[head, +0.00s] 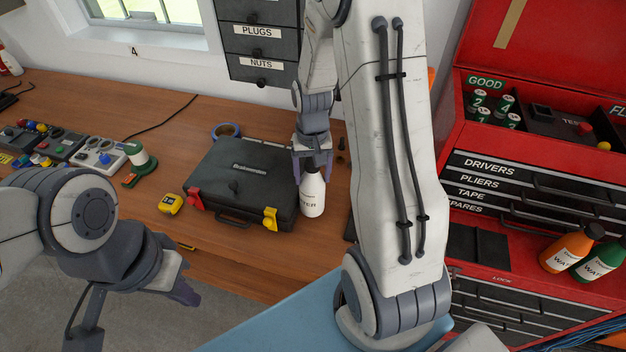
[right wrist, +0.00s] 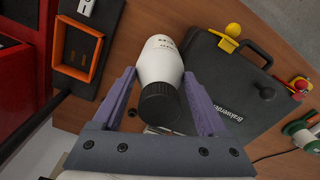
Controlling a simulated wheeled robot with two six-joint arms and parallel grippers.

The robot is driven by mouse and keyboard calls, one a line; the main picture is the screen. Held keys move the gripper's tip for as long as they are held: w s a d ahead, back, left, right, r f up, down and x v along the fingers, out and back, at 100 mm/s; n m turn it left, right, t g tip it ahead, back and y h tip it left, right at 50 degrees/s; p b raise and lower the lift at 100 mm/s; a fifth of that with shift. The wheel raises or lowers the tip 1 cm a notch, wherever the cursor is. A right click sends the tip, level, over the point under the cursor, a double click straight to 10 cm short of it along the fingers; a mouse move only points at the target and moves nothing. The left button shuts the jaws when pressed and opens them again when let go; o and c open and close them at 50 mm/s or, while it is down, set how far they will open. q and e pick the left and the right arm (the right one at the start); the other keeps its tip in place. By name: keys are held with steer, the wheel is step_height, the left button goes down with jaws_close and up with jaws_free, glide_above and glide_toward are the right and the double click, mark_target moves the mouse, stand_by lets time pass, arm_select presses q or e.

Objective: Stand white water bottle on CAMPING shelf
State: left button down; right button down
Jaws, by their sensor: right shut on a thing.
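The white water bottle (head: 312,196) stands on the wooden workbench, against the right side of a black case. My right gripper (head: 313,166) is above it and shut on its upper part. In the right wrist view the bottle (right wrist: 161,62), black cap towards me, sits between the purple fingers of my right gripper (right wrist: 160,80). My left gripper (head: 138,308) is low at the left, in front of the bench, fingers apart and empty. No shelf marked CAMPING is in view.
The black case (head: 240,178) lies left of the bottle, with a yellow tape measure (head: 171,204) beside it. Drawers (head: 258,45) hang above the bench.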

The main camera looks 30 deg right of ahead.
step_height(320, 180, down, 3)
steer(key=shift+p, duration=0.7)
steer(key=shift+f, duration=0.55)
jaws_free()
